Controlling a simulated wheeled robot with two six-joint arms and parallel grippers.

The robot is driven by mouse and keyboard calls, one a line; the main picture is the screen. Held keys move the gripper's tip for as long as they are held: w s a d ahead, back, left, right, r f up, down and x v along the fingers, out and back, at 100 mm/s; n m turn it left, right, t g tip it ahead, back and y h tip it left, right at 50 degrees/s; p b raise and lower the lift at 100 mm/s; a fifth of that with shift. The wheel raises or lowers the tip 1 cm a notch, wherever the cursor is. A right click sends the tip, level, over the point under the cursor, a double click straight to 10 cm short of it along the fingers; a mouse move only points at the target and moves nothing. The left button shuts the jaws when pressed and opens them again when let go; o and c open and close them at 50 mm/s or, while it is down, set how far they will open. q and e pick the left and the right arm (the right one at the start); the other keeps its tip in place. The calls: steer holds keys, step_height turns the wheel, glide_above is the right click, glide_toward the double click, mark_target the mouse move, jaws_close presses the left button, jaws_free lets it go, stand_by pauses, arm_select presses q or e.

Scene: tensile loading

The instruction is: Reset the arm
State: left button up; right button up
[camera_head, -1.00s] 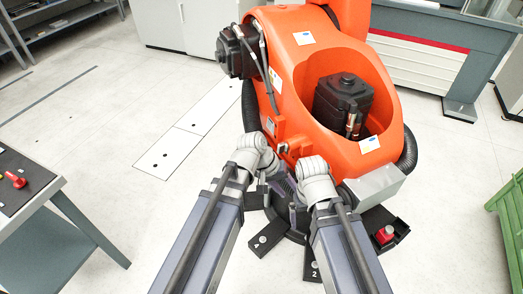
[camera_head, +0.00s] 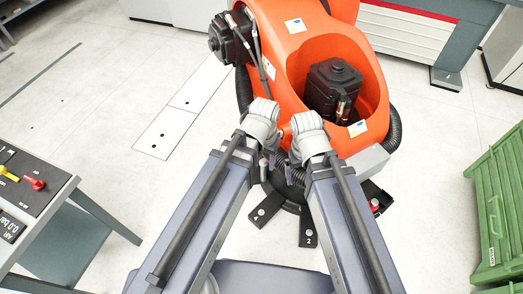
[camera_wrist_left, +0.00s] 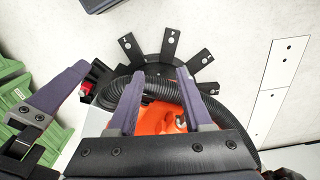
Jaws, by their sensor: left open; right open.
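My left gripper (camera_head: 264,164) and right gripper (camera_head: 291,162) hang side by side at the ends of my two raised arms, in the middle of the head view. Both look empty, in front of the lower part of a large orange robot arm (camera_head: 304,44). In the left wrist view, my left gripper (camera_wrist_left: 159,76) has its two purple fingers spread apart with nothing between them. Part of my right gripper shows beside it at the left. In the head view the wrists hide much of the fingers.
The orange robot's black base plate (camera_head: 265,212) has numbered feet on the floor. A control desk (camera_head: 40,205) with red and yellow switches stands at the left. Green crates (camera_head: 500,195) stand at the right. A grey cabinet (camera_head: 420,40) is behind. Floor is clear between.

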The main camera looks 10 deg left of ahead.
arm_select(q)
steer(key=shift+a+r, duration=0.25)
steer(key=shift+r, duration=0.15)
steer(key=shift+y, duration=0.6)
steer(key=s+r+p, duration=0.1)
steer(key=r+p, duration=0.1)
steer(key=s+r+p, duration=0.1)
steer(key=s+p, duration=0.1)
steer(key=shift+s+d+r, duration=0.2)
steer(key=shift+d+r, duration=0.2)
stand_by(1.6)
